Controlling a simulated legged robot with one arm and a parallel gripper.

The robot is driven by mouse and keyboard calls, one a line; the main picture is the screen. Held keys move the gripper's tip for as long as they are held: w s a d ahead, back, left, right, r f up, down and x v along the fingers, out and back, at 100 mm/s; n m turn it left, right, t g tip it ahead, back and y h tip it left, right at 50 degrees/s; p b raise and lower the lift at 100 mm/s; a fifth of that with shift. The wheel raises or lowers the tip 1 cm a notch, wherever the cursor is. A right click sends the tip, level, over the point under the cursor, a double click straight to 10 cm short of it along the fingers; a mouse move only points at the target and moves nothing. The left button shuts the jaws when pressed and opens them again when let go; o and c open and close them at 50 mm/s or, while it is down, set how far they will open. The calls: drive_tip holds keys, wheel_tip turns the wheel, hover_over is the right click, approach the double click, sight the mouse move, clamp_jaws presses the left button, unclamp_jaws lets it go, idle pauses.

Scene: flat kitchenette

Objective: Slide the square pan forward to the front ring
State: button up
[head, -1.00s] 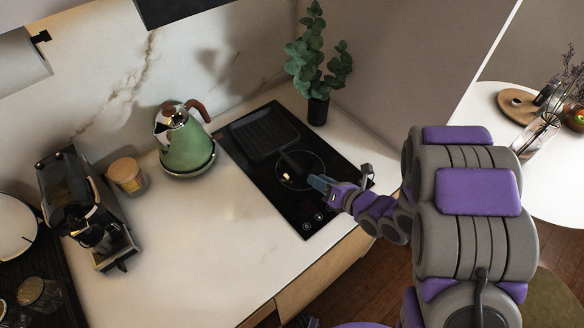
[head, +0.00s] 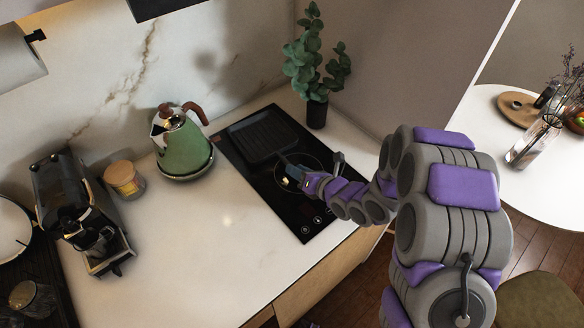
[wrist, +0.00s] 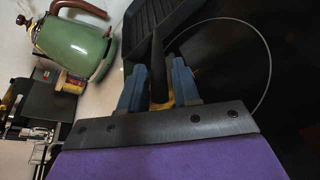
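The square pan (head: 262,137) is dark, with a ridged floor, and sits on the back part of the black cooktop. Its dark handle (wrist: 157,62) points toward the front of the hob and toward my gripper. My gripper (head: 289,171) is low over the hob at the handle. In the wrist view, the blue fingertips (wrist: 158,70) stand on either side of the handle, with some room between them. The front ring (wrist: 262,55) is a thin pale circle on the glass, partly hidden by my gripper in the head view.
A green kettle (head: 182,145) stands left of the cooktop (head: 310,217). A potted plant (head: 317,110) stands at the back right near the wall. A coffee machine (head: 82,212) and a lidded jar (head: 124,178) are farther left. The counter's front middle is clear.

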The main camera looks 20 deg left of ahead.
drive_tip(key=shift+x, duration=1.6)
clamp_jaws()
idle(0.3)
